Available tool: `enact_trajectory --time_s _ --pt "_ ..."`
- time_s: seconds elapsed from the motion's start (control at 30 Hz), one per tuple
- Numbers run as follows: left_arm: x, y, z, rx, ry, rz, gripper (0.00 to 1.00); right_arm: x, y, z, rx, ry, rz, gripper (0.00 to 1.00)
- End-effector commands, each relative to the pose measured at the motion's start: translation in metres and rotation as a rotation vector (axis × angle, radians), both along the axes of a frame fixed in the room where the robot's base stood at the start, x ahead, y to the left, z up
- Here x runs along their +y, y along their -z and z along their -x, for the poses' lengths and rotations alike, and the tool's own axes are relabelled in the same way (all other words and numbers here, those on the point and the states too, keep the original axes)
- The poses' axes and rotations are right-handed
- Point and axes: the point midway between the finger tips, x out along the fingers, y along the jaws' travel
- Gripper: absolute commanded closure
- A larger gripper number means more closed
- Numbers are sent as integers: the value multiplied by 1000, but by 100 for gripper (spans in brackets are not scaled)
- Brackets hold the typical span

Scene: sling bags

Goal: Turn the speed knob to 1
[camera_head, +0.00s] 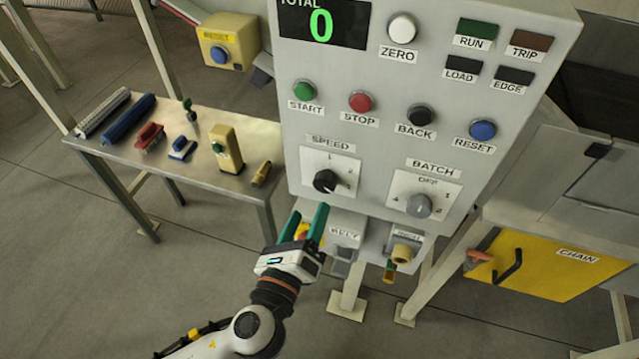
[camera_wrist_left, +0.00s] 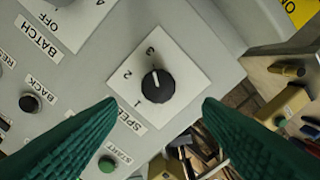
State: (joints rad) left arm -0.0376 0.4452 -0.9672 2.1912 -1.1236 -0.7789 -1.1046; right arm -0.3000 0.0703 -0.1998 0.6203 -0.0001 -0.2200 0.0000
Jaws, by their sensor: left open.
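The speed knob (camera_head: 325,181) is a black round knob on a white plate marked SPEED, low on the left of the grey panel. In the left wrist view the knob (camera_wrist_left: 158,86) shows a white pointer line aimed about at the 3; the digits 1 and 2 are also readable. My left gripper (camera_head: 307,212) is open and empty, its teal fingers just below the knob in the head view. In the wrist view the fingertips (camera_wrist_left: 159,103) lie either side of the knob, apart from it. My right gripper is not in view.
The grey BATCH knob (camera_head: 417,205) is right of the speed plate. START (camera_head: 305,91), STOP (camera_head: 360,102), BACK and RESET buttons sit above. Boxes with fittings (camera_head: 402,254) jut out below the panel. A metal side table (camera_head: 110,150) with several tools stands left.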

Motion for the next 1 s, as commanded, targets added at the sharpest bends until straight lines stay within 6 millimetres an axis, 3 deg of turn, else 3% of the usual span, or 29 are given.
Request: enact_trajectory --time_s 0.1,0.33,0.5,0.8,1.0 --pt "-8 -5 -25 -2 -1 1 40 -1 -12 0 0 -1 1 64" --pt "-20 -2 -60 1 0 2 40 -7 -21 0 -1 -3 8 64" --pt "-23 0 -71 3 -1 1 40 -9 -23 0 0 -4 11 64" --pt "-23 1 -73 4 0 3 40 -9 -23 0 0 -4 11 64" --pt "-23 1 -72 4 0 3 72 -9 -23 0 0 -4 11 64"
